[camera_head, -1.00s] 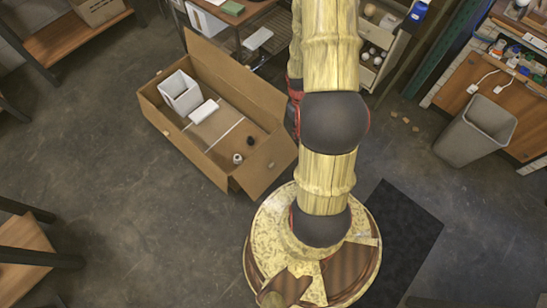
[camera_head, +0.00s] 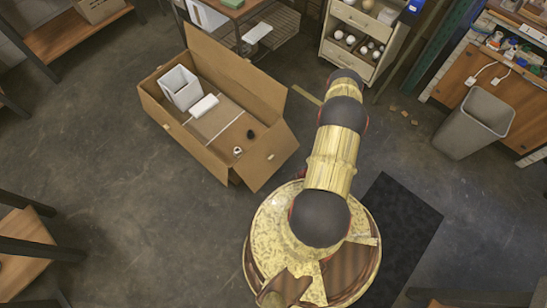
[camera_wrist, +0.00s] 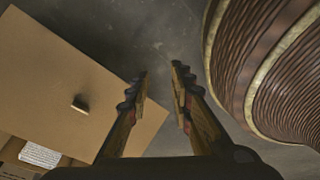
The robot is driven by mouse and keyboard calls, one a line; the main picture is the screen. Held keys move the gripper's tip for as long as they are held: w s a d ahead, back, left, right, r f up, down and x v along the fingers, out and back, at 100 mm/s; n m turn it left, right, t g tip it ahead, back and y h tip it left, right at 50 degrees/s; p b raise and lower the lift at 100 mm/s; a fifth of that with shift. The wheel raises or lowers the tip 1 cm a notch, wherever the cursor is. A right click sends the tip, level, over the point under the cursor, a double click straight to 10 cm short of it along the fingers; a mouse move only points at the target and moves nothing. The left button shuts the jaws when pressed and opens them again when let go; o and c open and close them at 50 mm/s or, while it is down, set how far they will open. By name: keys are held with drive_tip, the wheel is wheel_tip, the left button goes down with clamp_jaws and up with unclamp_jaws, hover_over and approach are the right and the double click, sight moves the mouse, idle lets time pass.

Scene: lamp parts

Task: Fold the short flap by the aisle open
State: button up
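The open cardboard box (camera_head: 185,137) stands on the floor left of centre in the head view. Its short end flap (camera_head: 262,168), on the end nearest my base, slopes outward and carries a small tab. In the wrist view, a broad cardboard panel with a small tab (camera_wrist: 55,75) fills the left side and looks like this flap. My gripper (camera_wrist: 161,70) is open and empty, its fingertips apart over bare floor to the right of the panel's edge. The head view does not show my gripper; my arm hides it.
The box's long back flap (camera_head: 240,75) stands up. A grey bin (camera_head: 473,125) stands right, a drawer cabinet (camera_head: 357,38) behind. The floor left of the box is clear.

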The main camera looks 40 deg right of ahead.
drive_tip(key=w+d+n+t, duration=0.2)
drive_tip(key=w+n+t, duration=0.15)
drive_tip(key=w, duration=0.25)
drive_tip(key=n+t+h, duration=0.1)
drive_tip(key=n+t, duration=0.1)
drive_tip(key=n, duration=0.3)
approach(272, 157)
drive_tip(key=f, duration=0.1)
drive_tip(key=b+x, duration=0.3)
drive_tip(key=x, duration=0.4)
drive_tip(key=shift+w+a+f, duration=0.1)
drive_tip(key=shift+w, duration=0.3)
drive_tip(key=shift+c, duration=1.1)
clamp_jaws()
